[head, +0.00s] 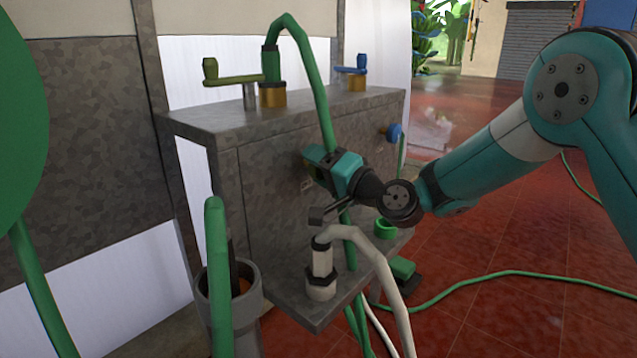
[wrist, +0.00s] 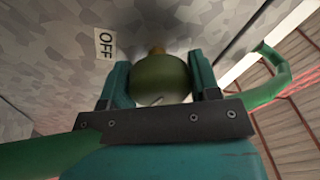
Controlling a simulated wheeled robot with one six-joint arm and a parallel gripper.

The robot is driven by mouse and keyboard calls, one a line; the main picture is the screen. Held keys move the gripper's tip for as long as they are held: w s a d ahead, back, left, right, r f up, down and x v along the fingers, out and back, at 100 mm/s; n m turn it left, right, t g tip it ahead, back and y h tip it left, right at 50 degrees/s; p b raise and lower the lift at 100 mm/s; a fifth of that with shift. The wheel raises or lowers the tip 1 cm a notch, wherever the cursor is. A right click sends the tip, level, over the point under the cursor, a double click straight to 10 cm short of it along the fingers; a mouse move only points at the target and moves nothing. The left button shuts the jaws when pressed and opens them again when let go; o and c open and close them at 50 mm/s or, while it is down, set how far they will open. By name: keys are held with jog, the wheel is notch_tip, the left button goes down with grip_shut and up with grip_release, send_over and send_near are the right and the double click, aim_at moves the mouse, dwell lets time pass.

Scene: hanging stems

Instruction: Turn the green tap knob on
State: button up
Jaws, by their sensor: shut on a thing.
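The green tap knob (wrist: 160,80) shows in the wrist view as a rounded olive-green piece against the grey metal panel. My gripper (wrist: 161,85) has one finger on each side of it and is shut on it. In the head view my gripper (head: 318,160) is at the front face of the grey metal cabinet (head: 262,185). There the knob is mostly hidden by my gripper and a green hose.
A green hose (head: 318,85) hangs down close in front of my gripper. A blue knob (head: 392,132) is farther right on the panel. Green (head: 210,70) and blue (head: 362,62) lever handles stand on top. A white hose (head: 365,243) rises from the lower shelf.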

jog(key=shift+n+b, duration=1.2)
jog(key=shift+n, duration=0.2)
jog(key=shift+g, duration=0.3)
jog(key=o, duration=0.9)
jog(key=b+v, duration=0.4)
jog(key=v, duration=1.3)
jog(key=shift+f, duration=0.2)
